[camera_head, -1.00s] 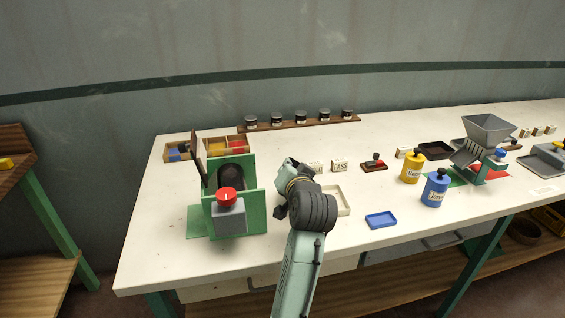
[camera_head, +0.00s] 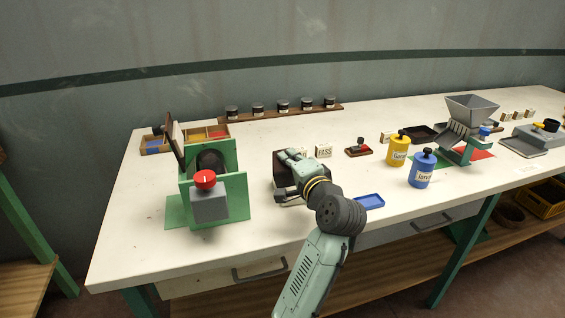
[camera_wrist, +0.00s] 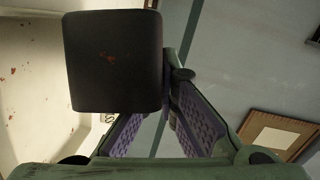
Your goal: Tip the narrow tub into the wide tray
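My gripper (camera_head: 287,173) is low over the front middle of the bench. In the wrist view its purple-padded fingers (camera_wrist: 166,95) meet at the right edge of a dark, scuffed box-like piece (camera_wrist: 114,60), which looks like the narrow tub, held tilted. In the head view the dark tub (camera_head: 289,190) shows beneath and beside the fingers; its opening and contents cannot be made out. The pale wide tray seen earlier behind the arm is now hidden by my gripper and wrist. A pale surface with small red specks shows left in the wrist view.
A green drum machine (camera_head: 207,185) with a red knob stands close left. A small blue tray (camera_head: 369,201) lies right of my wrist. Yellow (camera_head: 398,150) and blue (camera_head: 422,168) canisters and a grey hopper (camera_head: 472,108) stand further right. A jar rack (camera_head: 282,111) is behind.

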